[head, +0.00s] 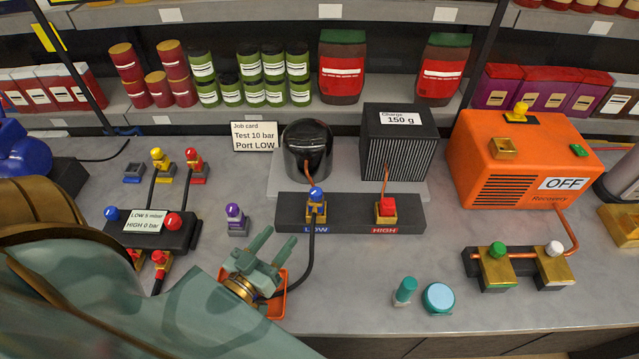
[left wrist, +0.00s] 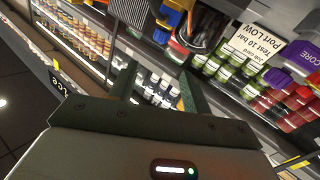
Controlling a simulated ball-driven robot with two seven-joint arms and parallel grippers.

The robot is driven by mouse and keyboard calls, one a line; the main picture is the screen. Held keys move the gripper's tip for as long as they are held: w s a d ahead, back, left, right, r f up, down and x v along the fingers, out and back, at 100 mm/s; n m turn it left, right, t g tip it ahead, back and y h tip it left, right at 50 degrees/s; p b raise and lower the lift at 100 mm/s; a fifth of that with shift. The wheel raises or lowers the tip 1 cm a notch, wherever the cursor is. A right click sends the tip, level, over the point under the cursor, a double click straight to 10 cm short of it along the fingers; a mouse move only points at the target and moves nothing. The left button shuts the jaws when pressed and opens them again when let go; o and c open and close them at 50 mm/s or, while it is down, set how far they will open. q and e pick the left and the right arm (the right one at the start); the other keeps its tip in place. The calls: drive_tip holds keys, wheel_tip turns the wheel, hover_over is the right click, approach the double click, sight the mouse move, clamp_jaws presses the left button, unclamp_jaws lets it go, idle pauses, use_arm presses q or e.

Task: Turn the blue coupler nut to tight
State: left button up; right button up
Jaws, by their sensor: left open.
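The blue coupler nut (head: 316,194) sits on a brass fitting above the LOW label of the dark port block (head: 350,214). A black hose runs down from that fitting, and a copper pipe rises behind it. My left gripper (head: 275,241) is in front of and left of the nut, apart from it, above an orange tray (head: 277,304). Its two fingers are spread with nothing between them. In the left wrist view the open fingers (left wrist: 158,88) point toward the shelves; I cannot make out the nut for certain there. My right gripper is not in view.
A red coupler (head: 386,207) stands on the HIGH port. A gauge box (head: 150,240) with blue and red knobs is at left. A purple-topped fitting (head: 236,217) stands left of the port block. Teal caps (head: 438,298) lie in front. An orange recovery unit (head: 530,165) reads OFF.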

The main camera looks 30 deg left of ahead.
sight(312, 196)
use_arm(q)
drive_tip(key=w+m, duration=0.1)
drive_tip(key=w, duration=0.7)
drive_tip(key=w+m, duration=0.1)
drive_tip(key=w, duration=0.7)
drive_tip(key=shift+a, duration=0.2)
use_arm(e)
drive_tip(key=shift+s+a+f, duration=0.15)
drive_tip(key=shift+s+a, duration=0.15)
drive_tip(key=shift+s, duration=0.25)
use_arm(q)
drive_tip(key=shift+h+b, duration=0.3)
drive_tip(key=c, duration=1)
